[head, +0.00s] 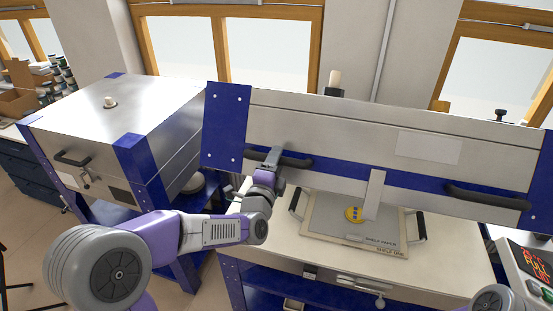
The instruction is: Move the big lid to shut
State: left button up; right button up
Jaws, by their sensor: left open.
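The big lid (345,130) is a wide grey metal panel with blue corners and a blue lower band. It stands raised and tilted over the kiln bed (455,255), with a clear gap below its front edge. It has a black left handle (298,162) and a black right handle (485,196). My left gripper (272,156) is open at the left handle, its fingers overlapping the handle's left part. I cannot tell whether they touch it. My right gripper is out of view; only a bit of that arm shows at the bottom right.
A smaller closed kiln (110,125) stands at left. A controller with a red display (535,270) is at right.

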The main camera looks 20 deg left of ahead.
pick_arm(q)
jog(key=shift+w, duration=0.5)
jog(key=shift+c, duration=0.3)
